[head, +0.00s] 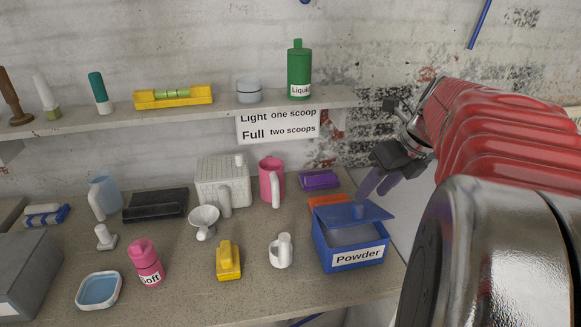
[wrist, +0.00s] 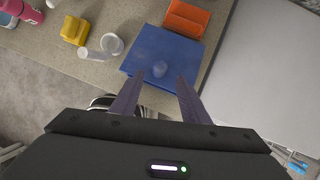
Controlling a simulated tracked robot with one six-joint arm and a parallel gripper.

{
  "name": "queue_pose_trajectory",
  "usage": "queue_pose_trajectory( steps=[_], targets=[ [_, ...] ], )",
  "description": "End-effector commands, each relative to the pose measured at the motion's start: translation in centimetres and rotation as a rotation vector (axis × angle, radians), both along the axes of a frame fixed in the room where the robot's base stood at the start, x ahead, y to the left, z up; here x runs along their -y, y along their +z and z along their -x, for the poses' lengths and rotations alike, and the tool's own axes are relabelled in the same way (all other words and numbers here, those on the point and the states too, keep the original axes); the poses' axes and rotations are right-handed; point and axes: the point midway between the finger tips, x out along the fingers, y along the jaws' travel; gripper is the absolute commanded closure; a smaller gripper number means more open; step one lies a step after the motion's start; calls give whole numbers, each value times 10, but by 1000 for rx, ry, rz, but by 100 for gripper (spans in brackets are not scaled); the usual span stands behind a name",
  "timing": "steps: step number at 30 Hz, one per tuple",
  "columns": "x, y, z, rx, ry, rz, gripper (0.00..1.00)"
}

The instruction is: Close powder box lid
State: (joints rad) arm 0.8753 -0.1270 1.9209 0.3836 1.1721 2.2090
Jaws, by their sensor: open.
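The blue powder box (head: 352,257), labelled "Powder", stands at the right front of the counter. Its blue lid (head: 335,217) is tilted up, with a gap at the front showing a pale grey inside. Whether the fingers touch the lid cannot be told.
An orange block (head: 328,200) and a purple block (head: 319,180) lie behind the box. A white scoop-like cup (head: 281,251) and a yellow object (head: 228,260) stand to its left. A shelf (head: 200,113) runs above, along the brick wall. A pale surface adjoins the counter's right edge.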

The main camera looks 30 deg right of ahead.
Motion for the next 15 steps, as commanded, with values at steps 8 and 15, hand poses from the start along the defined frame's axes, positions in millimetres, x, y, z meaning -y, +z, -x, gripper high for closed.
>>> queue_pose_trajectory(
  steps=[8,15],
  targets=[
    [-4,-40,-16,-2,0,-2,59],
    [-5,-61,-25,-1,0,0,59]
  ],
)
